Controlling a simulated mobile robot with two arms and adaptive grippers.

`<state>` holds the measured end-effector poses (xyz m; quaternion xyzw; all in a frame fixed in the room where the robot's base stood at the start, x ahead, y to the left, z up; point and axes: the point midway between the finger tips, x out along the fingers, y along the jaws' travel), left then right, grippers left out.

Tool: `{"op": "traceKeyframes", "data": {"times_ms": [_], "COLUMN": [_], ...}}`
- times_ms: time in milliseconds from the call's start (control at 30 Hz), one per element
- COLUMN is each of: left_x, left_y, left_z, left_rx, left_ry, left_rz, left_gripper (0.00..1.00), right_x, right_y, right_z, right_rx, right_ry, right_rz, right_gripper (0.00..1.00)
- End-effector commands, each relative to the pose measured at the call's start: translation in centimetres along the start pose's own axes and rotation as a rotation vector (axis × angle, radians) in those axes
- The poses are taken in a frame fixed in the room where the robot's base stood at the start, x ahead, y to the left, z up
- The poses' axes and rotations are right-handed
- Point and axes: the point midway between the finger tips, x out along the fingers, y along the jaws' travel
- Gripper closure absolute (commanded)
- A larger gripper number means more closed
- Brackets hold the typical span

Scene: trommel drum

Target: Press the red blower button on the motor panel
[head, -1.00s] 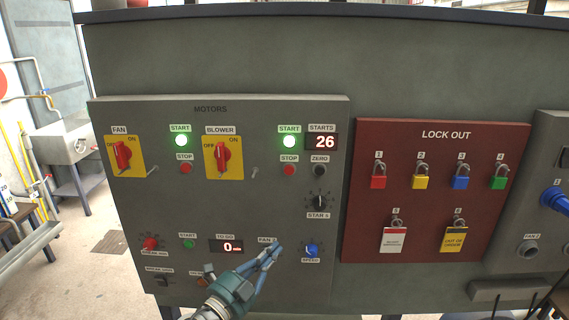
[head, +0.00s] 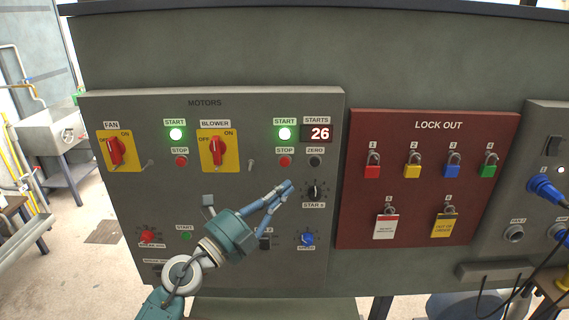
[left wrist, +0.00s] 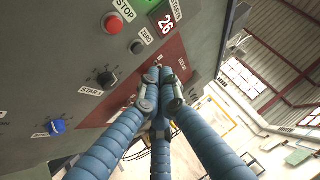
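The motor panel (head: 200,105) faces me. Its blower STOP button (head: 285,161) is red and round, below a lit green START button (head: 285,134) and right of the red blower switch (head: 217,151). The red button also shows at the top of the left wrist view (left wrist: 110,23). My left gripper (head: 287,186) is just below the red button in the head view, with a gap between them. In the left wrist view its blue fingers (left wrist: 157,80) meet at the tips, shut and empty. Contact with the panel cannot be told. My right gripper is not in view.
The ZERO button (head: 315,161), the STAR knob (head: 314,191) and the blue SPEED knob (head: 307,239) are close to my fingers. The fan's red STOP button (head: 181,161) is farther left. A lock-out board (head: 350,215) with padlocks stands to the right.

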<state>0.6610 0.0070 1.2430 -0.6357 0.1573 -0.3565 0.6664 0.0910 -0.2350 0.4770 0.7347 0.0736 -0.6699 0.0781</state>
Motion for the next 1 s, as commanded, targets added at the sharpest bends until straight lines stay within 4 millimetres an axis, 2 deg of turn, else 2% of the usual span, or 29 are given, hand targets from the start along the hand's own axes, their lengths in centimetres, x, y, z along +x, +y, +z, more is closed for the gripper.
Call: {"op": "traceKeyframes", "data": {"times_ms": [167,500,700,1000], "left_x": [1.0,4.3,5.6,6.0], "left_y": [0.7,2.2,2.4,2.4], "left_z": [1.0,4.2,5.3,5.7], "left_rx": [0.001,0.001,-0.001,-0.001], "left_ry": [-0.001,-0.002,-0.001,0.000], "left_rz": [-0.003,-0.002,-0.001,-0.001], "left_gripper": [1.00,1.00,1.00,1.00], "right_x": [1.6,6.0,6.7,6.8], "right_y": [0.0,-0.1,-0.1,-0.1], "right_z": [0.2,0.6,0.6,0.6], "right_rx": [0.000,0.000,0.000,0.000], "right_ry": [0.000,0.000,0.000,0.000], "right_rz": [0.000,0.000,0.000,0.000], "right_gripper": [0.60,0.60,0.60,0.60]}}
